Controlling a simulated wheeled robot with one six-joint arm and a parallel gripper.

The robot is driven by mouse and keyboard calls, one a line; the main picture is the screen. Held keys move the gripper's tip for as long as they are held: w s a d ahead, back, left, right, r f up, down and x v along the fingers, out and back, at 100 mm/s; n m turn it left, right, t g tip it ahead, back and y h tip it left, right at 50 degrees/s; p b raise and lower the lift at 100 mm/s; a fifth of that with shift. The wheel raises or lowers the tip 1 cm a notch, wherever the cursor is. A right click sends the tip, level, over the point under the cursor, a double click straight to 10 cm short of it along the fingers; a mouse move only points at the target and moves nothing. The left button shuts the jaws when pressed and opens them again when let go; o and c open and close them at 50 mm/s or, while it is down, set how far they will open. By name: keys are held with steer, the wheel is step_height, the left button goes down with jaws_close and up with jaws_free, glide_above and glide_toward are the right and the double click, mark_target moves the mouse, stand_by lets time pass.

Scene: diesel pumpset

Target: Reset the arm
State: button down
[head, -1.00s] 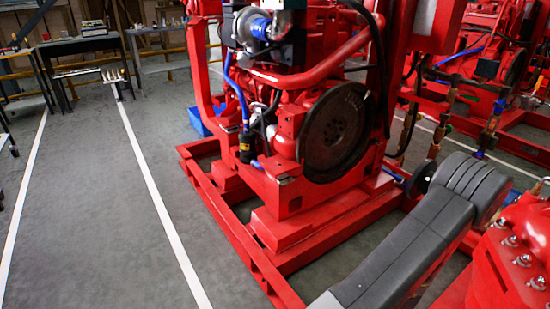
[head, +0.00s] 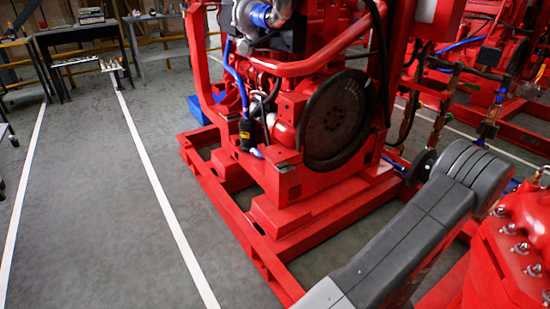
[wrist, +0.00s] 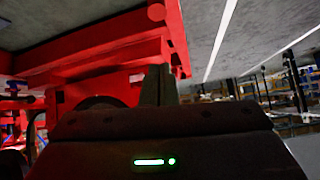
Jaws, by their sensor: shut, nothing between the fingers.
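My gripper (wrist: 158,86) shows in the wrist view as two dark fingers pressed together above the dark wrist housing, with nothing between them. It points toward the red base frame (wrist: 100,45) of a pumpset, which fills the upper left of that view. I cannot tell the gap between the fingertips and the frame. My grey arm link crosses the lower right of the head view, in front of the pumpset. The gripper itself is out of the head view.
The red diesel pumpset (head: 300,190) stands on its skid in the middle of the head view. Another red machine part (head: 515,245) is close beside my arm at lower right. Workbenches (head: 85,42) stand at back left. The grey floor (head: 90,200) on the left is clear.

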steer(key=shift+a+f+b, duration=0.2)
steer(key=shift+f+b, duration=1.15)
steer(key=shift+f, duration=1.1)
steer(key=shift+w, duration=0.2)
